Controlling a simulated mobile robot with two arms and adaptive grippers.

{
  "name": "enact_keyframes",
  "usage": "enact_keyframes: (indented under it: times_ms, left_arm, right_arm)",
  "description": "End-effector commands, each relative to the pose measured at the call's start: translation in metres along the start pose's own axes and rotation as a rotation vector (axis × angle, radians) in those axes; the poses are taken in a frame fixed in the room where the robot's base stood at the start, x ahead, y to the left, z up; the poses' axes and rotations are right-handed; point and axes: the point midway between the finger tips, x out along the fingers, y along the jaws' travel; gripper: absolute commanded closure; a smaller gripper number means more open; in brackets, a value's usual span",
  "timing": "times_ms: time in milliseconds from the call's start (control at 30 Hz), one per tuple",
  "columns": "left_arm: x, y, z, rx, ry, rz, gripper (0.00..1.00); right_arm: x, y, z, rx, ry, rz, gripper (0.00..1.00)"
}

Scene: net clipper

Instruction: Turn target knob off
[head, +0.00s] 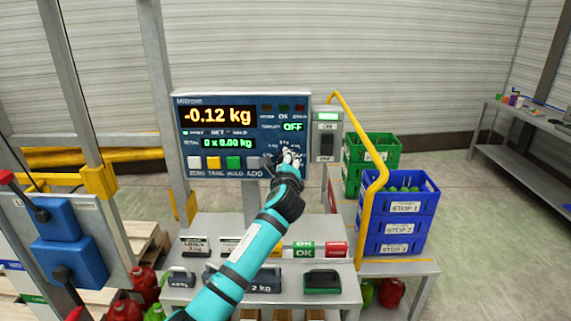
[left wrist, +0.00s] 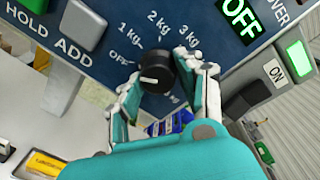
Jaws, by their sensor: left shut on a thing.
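The black round target knob (left wrist: 156,70) is on the blue panel of the weighing display (head: 186,141), among the labels OFF, 1 kg, 2 kg and 3 kg. Its white pointer mark points left, toward the OFF label. My left gripper (head: 288,158) reaches up to the panel's lower right and covers the knob in the head view. In the left wrist view the gripper (left wrist: 168,74) has a finger on each side of the knob and is shut on it. The green target readout (head: 293,127) says OFF. My right gripper is in neither view.
A switch box (head: 327,140) marked ON and OFF, with a lit green lamp, stands right of the panel. A yellow rail (head: 377,185) and stacked blue crates (head: 425,215) are farther right. Push buttons, including ADD (left wrist: 78,25), lie left of the knob.

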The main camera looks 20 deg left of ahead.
Motion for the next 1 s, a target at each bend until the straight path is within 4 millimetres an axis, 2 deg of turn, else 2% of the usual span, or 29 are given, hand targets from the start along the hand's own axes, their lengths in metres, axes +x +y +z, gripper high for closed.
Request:
enact_keyframes:
  times_ms: [367,400,533,833,1000]
  left_arm:
    - [0.0,0.001,0.001,-0.006,-0.001,0.003,0.95]
    - [0.0,0.001,0.001,-0.006,-0.001,0.003,0.59]
    - [0.0,0.001,0.001,-0.005,0.0,0.002,0.43]
    - [-0.001,0.0,0.0,-0.004,0.0,0.0,0.41]
    - [-0.016,0.001,-0.001,-0.003,0.001,-0.001,0.41]
  right_arm:
    - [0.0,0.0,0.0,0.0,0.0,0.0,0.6]
    - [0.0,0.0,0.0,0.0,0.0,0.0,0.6]
    - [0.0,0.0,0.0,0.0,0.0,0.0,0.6]
    - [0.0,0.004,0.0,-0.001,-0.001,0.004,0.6]
    - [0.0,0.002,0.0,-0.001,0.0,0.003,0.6]
